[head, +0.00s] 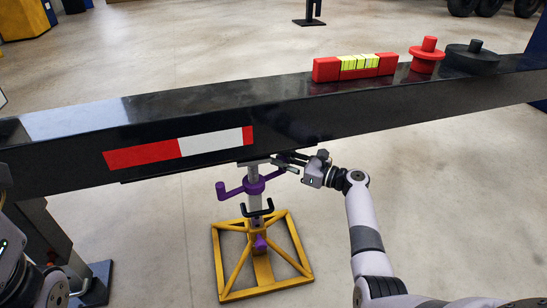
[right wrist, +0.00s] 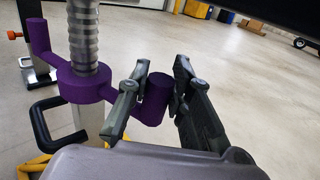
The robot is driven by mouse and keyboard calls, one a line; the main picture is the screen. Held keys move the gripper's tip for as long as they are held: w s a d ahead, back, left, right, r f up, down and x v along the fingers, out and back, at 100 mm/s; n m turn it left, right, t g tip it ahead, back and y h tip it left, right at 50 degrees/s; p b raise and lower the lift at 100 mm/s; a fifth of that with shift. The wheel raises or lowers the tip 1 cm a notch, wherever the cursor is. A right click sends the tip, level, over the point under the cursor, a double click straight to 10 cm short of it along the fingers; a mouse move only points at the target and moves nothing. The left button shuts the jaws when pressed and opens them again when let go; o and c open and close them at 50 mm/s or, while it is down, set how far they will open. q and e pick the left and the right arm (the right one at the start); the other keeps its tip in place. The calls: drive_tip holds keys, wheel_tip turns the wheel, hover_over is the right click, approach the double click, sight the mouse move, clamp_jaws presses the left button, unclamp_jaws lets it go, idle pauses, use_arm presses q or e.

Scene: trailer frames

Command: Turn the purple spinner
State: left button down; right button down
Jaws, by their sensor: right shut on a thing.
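The purple spinner (head: 254,186) is a collar around the upright post of a jack stand, under a black beam. In the right wrist view its hub (right wrist: 84,88) surrounds a grey threaded rod, with arms to both sides. One upright handle (right wrist: 155,97) stands at the end of the near arm. My right gripper (head: 284,161) is just under the beam, to the right of the post. In the right wrist view its two fingers (right wrist: 155,90) are shut on that handle, one on each side. My left gripper is not in view; only parts of my left arm show at the left edge.
The black beam (head: 200,115) runs across close above my right gripper. The stand has a yellow base frame (head: 221,265) and a black handle (right wrist: 50,120) below the spinner. A red block (head: 326,69) and round red (head: 427,60) and black (head: 472,59) parts sit on the beam.

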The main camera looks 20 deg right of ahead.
drive_tip(key=c, duration=1.4)
unclamp_jaws()
drive_tip(key=v, duration=1.2)
